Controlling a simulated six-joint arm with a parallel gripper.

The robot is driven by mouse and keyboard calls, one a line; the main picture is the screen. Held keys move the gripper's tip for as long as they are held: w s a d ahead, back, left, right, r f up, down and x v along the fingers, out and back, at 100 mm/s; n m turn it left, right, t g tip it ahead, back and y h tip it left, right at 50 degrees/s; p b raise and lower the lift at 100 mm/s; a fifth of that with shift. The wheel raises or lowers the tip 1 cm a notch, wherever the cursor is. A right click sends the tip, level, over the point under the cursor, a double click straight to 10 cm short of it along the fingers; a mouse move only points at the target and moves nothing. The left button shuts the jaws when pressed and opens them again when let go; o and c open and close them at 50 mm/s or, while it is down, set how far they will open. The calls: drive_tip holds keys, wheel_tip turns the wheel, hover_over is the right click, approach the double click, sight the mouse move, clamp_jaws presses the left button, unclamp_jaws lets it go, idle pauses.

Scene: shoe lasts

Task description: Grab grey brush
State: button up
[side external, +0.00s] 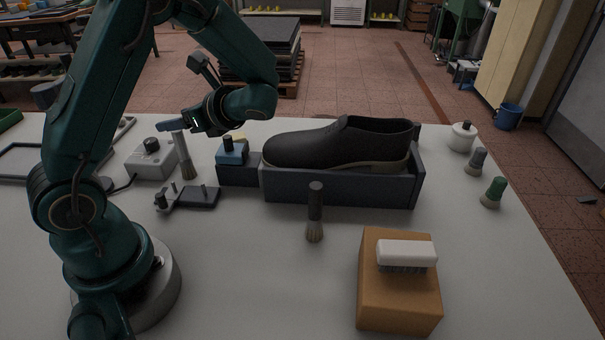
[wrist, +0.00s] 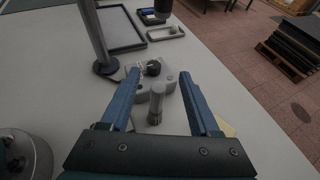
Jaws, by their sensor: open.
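The grey brush (side external: 183,150) stands upright, bristles down, on the left part of the table, with a pale grey cylindrical handle. It also shows in the wrist view (wrist: 157,100), seen between the two blue fingers and clear of both. My gripper (side external: 172,126) is open and empty, its fingers pointing left at about the height of the handle's top. In the wrist view my gripper (wrist: 158,75) has a wide gap between its fingers. How far the handle lies between the fingers in depth is hard to tell.
A grey control box (side external: 151,160) is close behind the brush. A dark clamp fixture (side external: 187,197), a blue block (side external: 232,153) and a shoe (side external: 335,147) in a tray (side external: 340,188) stand nearby. A dark brush (side external: 315,210) and an orange box (side external: 398,290) are at front.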

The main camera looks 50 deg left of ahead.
sight(181, 134)
wheel_tip(181, 134, down, 3)
drive_tip(key=shift+f, duration=0.2)
drive_tip(key=shift+x, duration=2.55)
clamp_jaws()
